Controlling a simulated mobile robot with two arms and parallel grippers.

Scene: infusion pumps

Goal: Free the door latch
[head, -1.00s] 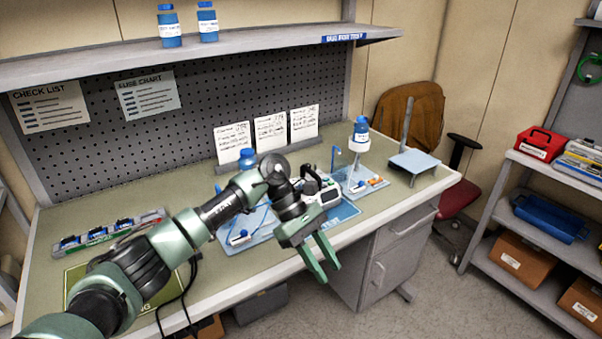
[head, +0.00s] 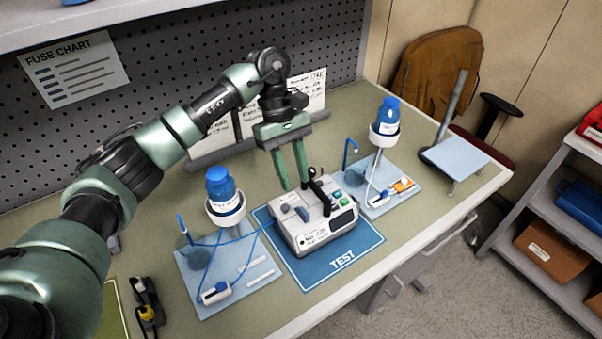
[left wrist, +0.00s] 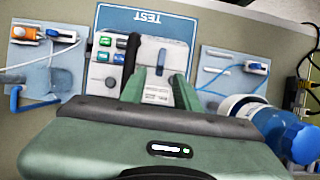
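The infusion pump (head: 318,235), a pale grey box with coloured buttons and a small dark display, sits on the blue TEST mat (head: 345,262). A grey-blue lever-like piece (head: 296,212) is on its top, perhaps the door latch; I cannot tell for certain. A black upright part (head: 318,190) stands by the pump's top. My left gripper (head: 294,184) points down just above the pump's back edge, its two green fingers apart and nothing between them. In the left wrist view the open fingers (left wrist: 159,88) overlap the pump (left wrist: 107,52). My right gripper is not in view.
Blue-capped bottles stand in holders left (head: 225,200) and right (head: 386,118) of the pump, with tubing on pale blue trays. Paper cards (head: 305,92) stand behind the arm. A shelf (head: 110,16) overhangs the back. The bench front is clear.

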